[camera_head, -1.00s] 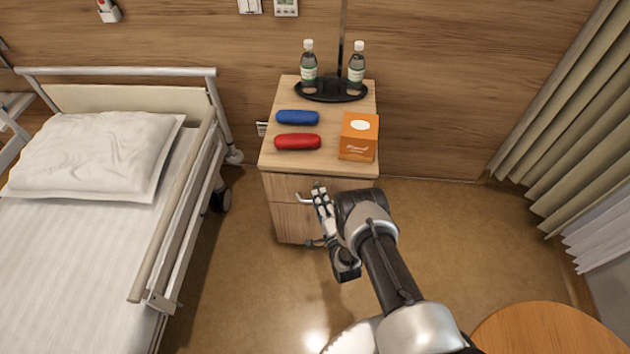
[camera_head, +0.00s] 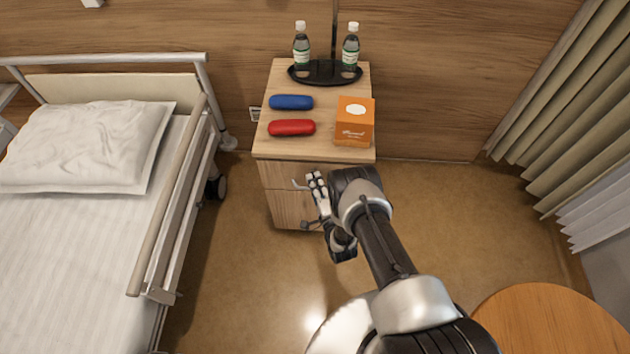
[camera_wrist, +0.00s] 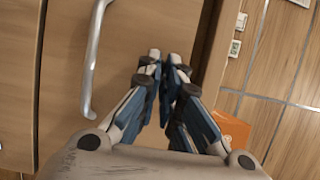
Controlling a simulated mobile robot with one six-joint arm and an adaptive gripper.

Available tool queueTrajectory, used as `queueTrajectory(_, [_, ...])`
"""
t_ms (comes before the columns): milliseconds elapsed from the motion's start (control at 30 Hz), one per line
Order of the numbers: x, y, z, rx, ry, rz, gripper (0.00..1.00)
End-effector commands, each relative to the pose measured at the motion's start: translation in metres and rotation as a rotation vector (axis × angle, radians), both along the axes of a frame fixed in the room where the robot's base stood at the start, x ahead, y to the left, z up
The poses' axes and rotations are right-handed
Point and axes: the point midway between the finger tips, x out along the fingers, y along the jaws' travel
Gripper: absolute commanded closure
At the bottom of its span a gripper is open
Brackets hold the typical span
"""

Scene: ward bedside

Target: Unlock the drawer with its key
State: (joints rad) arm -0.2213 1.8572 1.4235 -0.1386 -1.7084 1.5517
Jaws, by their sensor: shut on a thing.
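The bedside cabinet's top drawer (camera_head: 276,174) is closed, and its metal handle (camera_head: 299,186) also shows in the wrist view (camera_wrist: 92,60). My gripper (camera_head: 315,177) is at the drawer front, right of the handle. In the wrist view its fingertips (camera_wrist: 167,62) are close together against or just before the drawer front. My gripper is shut on the key, which the fingers hide. The lock is hidden too, so I cannot tell whether the key is in it.
On the cabinet top (camera_head: 278,147) are a blue case (camera_head: 291,102), a red case (camera_head: 292,128), an orange tissue box (camera_head: 354,124) and a black tray (camera_head: 325,77) with two bottles. A bed (camera_head: 80,240) stands left and a round table (camera_head: 550,325) lower right.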

Motion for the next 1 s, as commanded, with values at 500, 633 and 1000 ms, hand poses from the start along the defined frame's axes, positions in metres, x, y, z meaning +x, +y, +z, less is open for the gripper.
queueTrajectory(500, [0.0004,0.0000,0.0015,-0.032,0.001,0.000,1.00])
queueTrajectory(633, [0.0005,0.0003,0.0028,-0.089,0.003,0.000,1.00])
queueTrajectory(1000, [0.0011,0.0017,0.0075,-0.393,0.012,0.001,1.00])
